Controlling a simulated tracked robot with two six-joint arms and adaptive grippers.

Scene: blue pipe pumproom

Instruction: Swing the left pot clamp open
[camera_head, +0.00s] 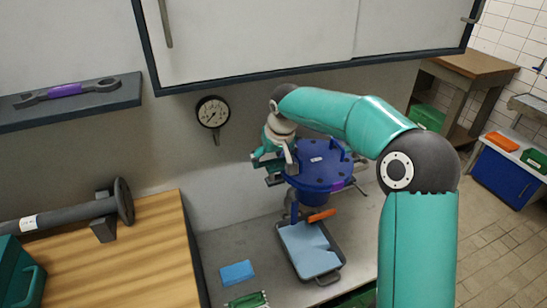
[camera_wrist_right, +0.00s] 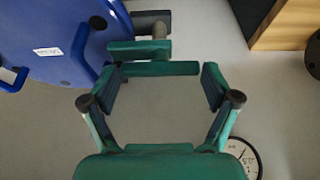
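The blue pot (camera_head: 322,168) with its round bolted lid stands against the wall in the head view. In the wrist view its blue lid (camera_wrist_right: 62,38) is at the upper left. My right gripper (camera_head: 273,160) is at the pot's left side, pointing down. In the wrist view its two fingers (camera_wrist_right: 162,80) are spread apart. A teal bar (camera_wrist_right: 160,68), seemingly part of the left clamp, lies across the space at the fingertips. Whether the fingers touch it I cannot tell. In the head view my gripper largely hides the clamp. My left gripper is not in view.
A pressure gauge (camera_head: 212,112) hangs on the wall left of the pot. A grey tray (camera_head: 332,274) with a blue inside and an orange-handled tool (camera_head: 321,216) are below. A blue cloth (camera_head: 237,273) lies on the bench. A wooden worktop (camera_head: 120,250) is at left.

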